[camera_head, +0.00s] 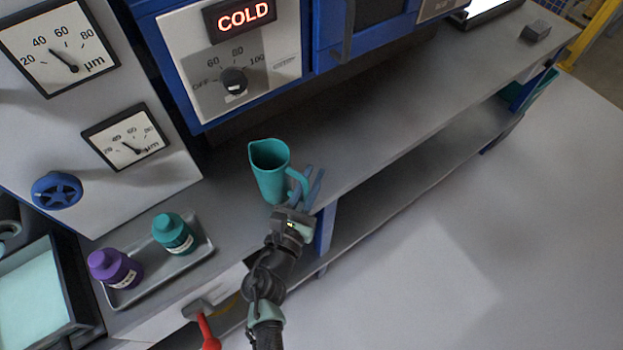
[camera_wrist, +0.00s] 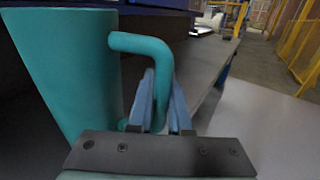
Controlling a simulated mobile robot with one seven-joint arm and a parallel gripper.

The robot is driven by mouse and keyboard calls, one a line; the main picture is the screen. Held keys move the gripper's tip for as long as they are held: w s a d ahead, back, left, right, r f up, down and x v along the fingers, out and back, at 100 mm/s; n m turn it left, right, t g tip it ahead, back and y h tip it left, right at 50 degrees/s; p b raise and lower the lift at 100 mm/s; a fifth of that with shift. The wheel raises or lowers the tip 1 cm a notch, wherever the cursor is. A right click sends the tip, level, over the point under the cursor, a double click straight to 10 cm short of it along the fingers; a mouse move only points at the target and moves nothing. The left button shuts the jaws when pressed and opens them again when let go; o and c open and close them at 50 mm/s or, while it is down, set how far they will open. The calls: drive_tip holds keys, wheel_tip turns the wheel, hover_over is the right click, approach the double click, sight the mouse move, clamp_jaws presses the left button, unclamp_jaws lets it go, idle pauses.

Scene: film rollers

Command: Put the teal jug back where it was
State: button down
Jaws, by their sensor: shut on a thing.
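The teal jug (camera_head: 269,174) is upright at the workbench (camera_head: 380,130), near its front edge and below the blue oven unit. I cannot tell whether its base touches the bench. Its handle faces right, toward my gripper (camera_head: 309,189). In the wrist view the jug (camera_wrist: 70,70) fills the left side, and my gripper's blue fingers (camera_wrist: 163,98) are shut on its handle. The lower part of the handle is partly hidden by the fingers.
A grey tray (camera_head: 204,251) holds a purple bottle (camera_head: 115,268) and a teal bottle (camera_head: 173,234), left of the jug. A panel with gauges (camera_head: 126,137) stands behind them. A red-handled tool (camera_head: 206,325) is at the front.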

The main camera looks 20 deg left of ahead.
drive_tip(key=shift+r, duration=0.15)
drive_tip(key=c, duration=0.8)
unclamp_jaws()
drive_tip(key=shift+f, duration=0.2)
drive_tip(key=shift+c, duration=0.2)
drive_tip(key=shift+r, duration=0.2)
drive_tip(key=s, duration=1.2)
drive_tip(key=shift+a, duration=0.4)
